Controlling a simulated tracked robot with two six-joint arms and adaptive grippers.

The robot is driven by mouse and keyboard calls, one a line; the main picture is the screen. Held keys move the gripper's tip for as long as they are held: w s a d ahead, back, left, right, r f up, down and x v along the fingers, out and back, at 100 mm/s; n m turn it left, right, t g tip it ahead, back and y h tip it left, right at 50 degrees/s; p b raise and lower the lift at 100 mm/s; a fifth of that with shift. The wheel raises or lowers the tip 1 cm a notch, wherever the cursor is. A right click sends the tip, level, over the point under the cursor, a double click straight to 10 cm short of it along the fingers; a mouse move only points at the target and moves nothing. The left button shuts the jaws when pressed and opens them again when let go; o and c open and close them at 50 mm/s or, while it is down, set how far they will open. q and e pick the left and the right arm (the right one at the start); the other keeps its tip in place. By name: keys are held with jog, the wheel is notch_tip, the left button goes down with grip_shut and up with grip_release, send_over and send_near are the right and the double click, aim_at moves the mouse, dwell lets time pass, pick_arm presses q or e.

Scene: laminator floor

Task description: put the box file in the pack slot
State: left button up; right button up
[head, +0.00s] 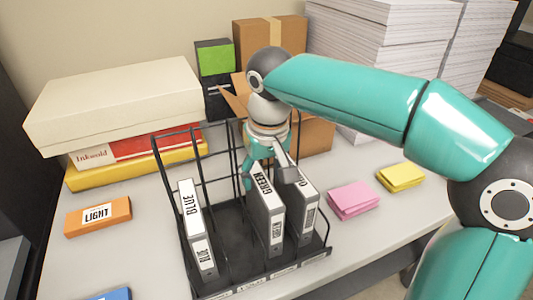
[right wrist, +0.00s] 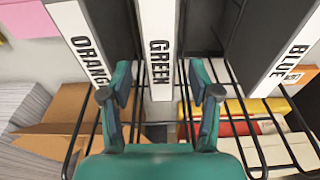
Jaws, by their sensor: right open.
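A black wire rack (head: 232,262) on the table holds three upright box files with white spines: BLUE (head: 197,228) at the left, GREEN (head: 267,215) in the middle, and one at the right (head: 305,212), which reads ORANGE in the right wrist view (right wrist: 90,45). Between BLUE and GREEN is an empty gap. My right gripper (head: 268,174) is open at the upper end of the GREEN file. In the right wrist view, its fingers (right wrist: 160,92) stand on either side of the GREEN file (right wrist: 158,45); contact cannot be told. The rack's small front labels are unreadable. My left gripper is out of view.
An orange LIGHT box (head: 97,215) lies left of the rack. Pink notes (head: 353,200) and yellow notes (head: 401,177) lie to its right. Stacked boxes (head: 120,100), cardboard cartons (head: 270,38) and paper stacks (head: 385,45) stand behind. My right arm crosses above the right side.

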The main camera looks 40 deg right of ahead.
jog(key=r, duration=0.3)
jog(key=s+r, duration=0.1)
jog(key=r, duration=0.1)
jog(key=shift+a+r, duration=0.1)
jog(key=shift+r, duration=0.25)
jog(key=shift+w, duration=0.1)
